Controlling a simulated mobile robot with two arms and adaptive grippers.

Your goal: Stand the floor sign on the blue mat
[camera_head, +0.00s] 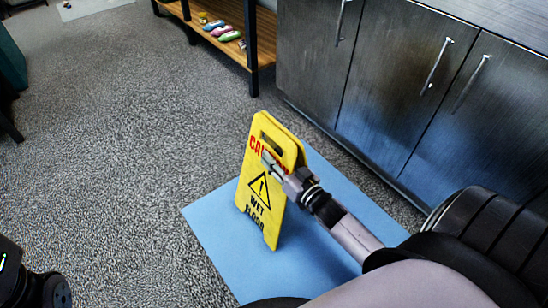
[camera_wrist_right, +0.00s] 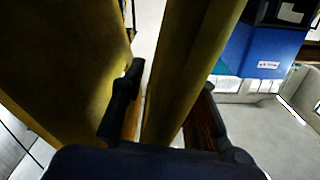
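The yellow floor sign (camera_head: 256,220) stands upright, its two panels close together at the top. Its lower edge appears to be on the blue mat (camera_head: 222,225), near the mat's left part; exact contact is hard to tell. My right gripper (camera_head: 273,168) is at the sign's upper part, below the handle slot. In the right wrist view, the gripper's fingers (camera_wrist_right: 168,112) straddle one yellow panel (camera_wrist_right: 188,70) with thin gaps visible at its sides, so they look open around it. The other panel (camera_wrist_right: 65,60) is outside the left finger. My left gripper is not in view.
Grey metal cabinets (camera_head: 385,75) with bar handles run along the right, close behind the mat. A wooden shelf (camera_head: 232,52) with several small colourful items stands at the top. Speckled grey floor (camera_head: 120,150) lies open to the left.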

